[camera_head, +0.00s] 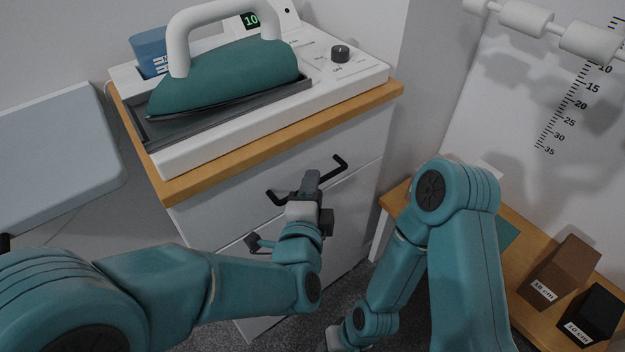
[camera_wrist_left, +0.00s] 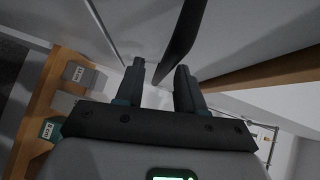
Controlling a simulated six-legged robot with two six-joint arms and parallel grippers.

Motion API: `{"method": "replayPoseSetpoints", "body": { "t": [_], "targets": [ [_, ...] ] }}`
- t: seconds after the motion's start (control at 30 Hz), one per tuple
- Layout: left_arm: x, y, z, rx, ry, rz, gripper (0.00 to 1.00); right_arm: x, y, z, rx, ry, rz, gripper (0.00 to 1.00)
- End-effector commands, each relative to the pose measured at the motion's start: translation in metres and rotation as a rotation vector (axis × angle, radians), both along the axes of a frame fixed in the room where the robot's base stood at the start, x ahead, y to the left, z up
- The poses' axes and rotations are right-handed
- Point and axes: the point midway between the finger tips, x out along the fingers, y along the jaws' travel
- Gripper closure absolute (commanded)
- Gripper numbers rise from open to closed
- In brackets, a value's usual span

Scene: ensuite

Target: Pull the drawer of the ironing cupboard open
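The ironing cupboard (camera_head: 185,220) is white with a wooden top, and its drawer fronts look closed. The upper drawer's dark bar handle (camera_head: 340,165) runs across its front. My left gripper (camera_head: 311,178) is at the middle of this handle and hides part of it. In the left wrist view my left gripper (camera_wrist_left: 160,75) has its two fingers apart. The dark handle (camera_wrist_left: 182,35) reaches down between the fingertips, and I cannot tell whether they touch it. A lower handle (camera_head: 262,243) is partly hidden by my left arm. My right arm points down; its gripper is mostly cut off.
A teal iron (camera_head: 225,78) sits on a white station (camera_head: 345,75) on the cupboard top, beside a blue container (camera_head: 150,50). A wooden bench (camera_head: 530,245) with labelled blocks (camera_head: 562,272) stands at the right. A pale ironing board (camera_head: 55,150) is at the left.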

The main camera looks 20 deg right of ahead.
Motion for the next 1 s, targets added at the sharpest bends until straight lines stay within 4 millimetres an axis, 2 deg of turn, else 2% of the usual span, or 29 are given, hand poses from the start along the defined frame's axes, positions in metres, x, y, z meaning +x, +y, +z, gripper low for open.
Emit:
{"method": "replayPoseSetpoints", "body": {
  "t": [0.5,0.53,0.63,0.67,1.0],
  "targets": [
    [-0.0052,-0.0004,-0.0003,-0.001,-0.001,0.002,0.62,-0.0001,0.0000,-0.0003,0.000,0.000,0.000,0.57],
    [-0.0052,-0.0004,-0.0003,-0.001,-0.001,0.002,0.65,-0.0001,0.0000,-0.0003,0.000,0.000,0.000,0.57],
    [-0.0049,-0.0005,-0.0004,-0.001,0.000,0.002,0.98,-0.0001,0.0000,-0.0003,0.000,0.000,0.000,0.57],
    [-0.0048,-0.0005,-0.0004,-0.001,0.000,0.002,1.00,-0.0001,0.0000,-0.0003,0.000,0.000,0.000,0.57],
    [-0.0020,0.0011,-0.0006,-0.001,0.000,0.002,1.00,-0.0001,0.0001,-0.0010,0.000,0.000,0.000,0.57]
  ]
}}
